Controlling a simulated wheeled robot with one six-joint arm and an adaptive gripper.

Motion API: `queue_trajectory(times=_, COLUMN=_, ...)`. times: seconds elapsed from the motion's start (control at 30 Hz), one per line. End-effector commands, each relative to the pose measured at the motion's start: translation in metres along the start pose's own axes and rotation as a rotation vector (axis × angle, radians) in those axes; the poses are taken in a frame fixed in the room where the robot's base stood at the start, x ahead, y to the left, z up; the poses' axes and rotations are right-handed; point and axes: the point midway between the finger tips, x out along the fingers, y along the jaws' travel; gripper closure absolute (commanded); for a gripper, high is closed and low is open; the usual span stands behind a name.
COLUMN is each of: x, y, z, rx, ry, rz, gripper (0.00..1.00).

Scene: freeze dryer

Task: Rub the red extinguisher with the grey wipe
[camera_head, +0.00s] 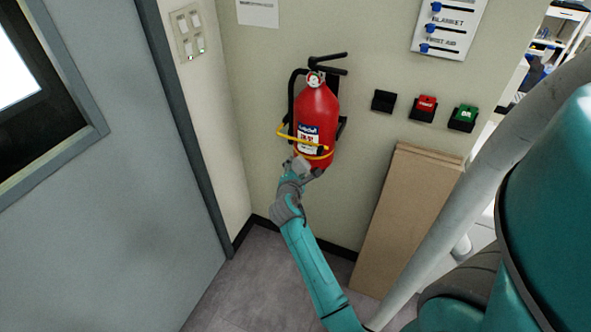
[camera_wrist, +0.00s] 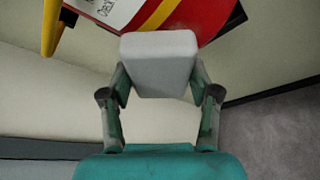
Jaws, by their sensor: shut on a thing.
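The red extinguisher (camera_head: 316,108) hangs upright on the wall in the head view, with a black handle and hose on top and a yellow band around its lower part. Its lower part also shows in the wrist view (camera_wrist: 205,18), just beyond the wipe. The grey wipe (camera_wrist: 158,62) is a pale block held between the fingers of my gripper (camera_wrist: 160,88). In the head view my gripper (camera_head: 299,172) is at the extinguisher's lower left, and the wipe overlaps its bottom edge. I cannot tell whether the wipe touches the extinguisher.
Flat brown boards (camera_head: 408,215) lean against the wall to the right. Black, red (camera_head: 425,105) and green (camera_head: 465,117) wall boxes are above them. A grey door (camera_head: 100,200) stands at the left. Some floor (camera_head: 250,285) is clear below.

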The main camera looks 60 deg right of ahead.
Motion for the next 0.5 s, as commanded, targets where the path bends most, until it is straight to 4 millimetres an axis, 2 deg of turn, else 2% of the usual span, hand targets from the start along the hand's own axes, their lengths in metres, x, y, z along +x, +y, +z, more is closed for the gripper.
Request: queue_trajectory(times=0.5, x=0.0085, y=-0.0003, z=0.0034, rx=0.000, ry=0.000, rz=-0.001, gripper=0.67)
